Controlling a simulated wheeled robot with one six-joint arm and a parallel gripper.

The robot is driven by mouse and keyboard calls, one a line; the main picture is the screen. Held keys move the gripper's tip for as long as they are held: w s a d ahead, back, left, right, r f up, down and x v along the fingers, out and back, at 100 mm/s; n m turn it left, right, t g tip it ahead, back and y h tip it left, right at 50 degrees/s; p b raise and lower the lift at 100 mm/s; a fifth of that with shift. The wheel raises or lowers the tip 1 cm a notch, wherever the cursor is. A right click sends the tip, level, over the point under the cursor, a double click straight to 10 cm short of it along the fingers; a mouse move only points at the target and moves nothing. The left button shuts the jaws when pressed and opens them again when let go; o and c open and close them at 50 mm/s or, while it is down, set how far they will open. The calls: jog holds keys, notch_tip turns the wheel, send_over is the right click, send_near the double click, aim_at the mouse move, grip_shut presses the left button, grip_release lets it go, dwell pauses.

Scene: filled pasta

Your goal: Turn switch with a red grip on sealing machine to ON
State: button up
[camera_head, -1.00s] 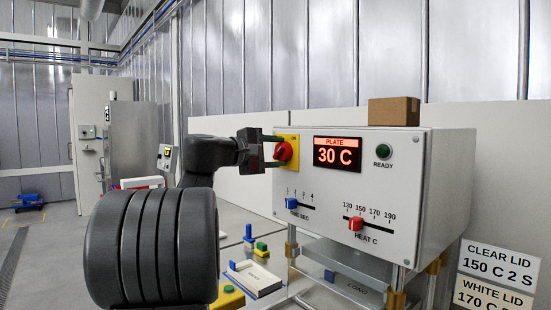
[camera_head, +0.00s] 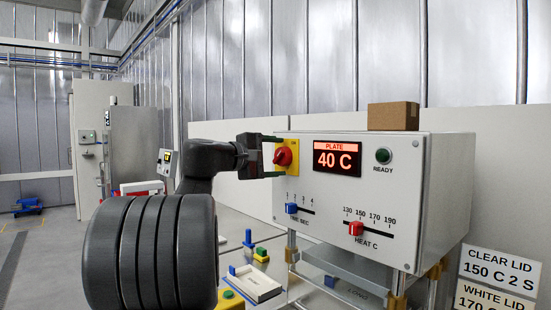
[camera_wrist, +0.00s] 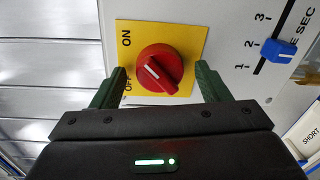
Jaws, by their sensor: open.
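The red switch grip (camera_head: 283,156) sits on a yellow plate (camera_head: 294,142) at the upper left of the sealing machine's front (camera_head: 420,170). In the wrist view the red grip (camera_wrist: 172,62) is round, with a slanted white mark on its face. The yellow plate (camera_wrist: 185,35) there carries ON at upper left and OFF at lower left, partly covered by a finger. My gripper (camera_head: 274,157) faces the switch. Its green fingers stand open on either side of the grip in the wrist view (camera_wrist: 160,70), with visible gaps. The plate display (camera_head: 337,158) reads 40 C.
A blue time slider (camera_head: 291,208) and a red heat slider (camera_head: 356,228) lie below the switch. A brown box (camera_head: 393,116) stands on the machine. A green READY lamp (camera_head: 383,155) is at right. Lid setting signs (camera_head: 500,268) are at lower right.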

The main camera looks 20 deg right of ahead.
jog(key=f+v, duration=0.1)
jog(key=v, duration=1.2)
jog(key=shift+a+r+b, duration=0.25)
jog(key=shift+r+b, duration=0.1)
jog(key=shift+r, duration=0.05)
jog(key=shift+s, duration=0.15)
jog(key=p+x, duration=0.1)
jog(key=x, duration=1.3)
jog(key=shift+r, duration=0.2)
jog(key=shift+a, duration=0.1)
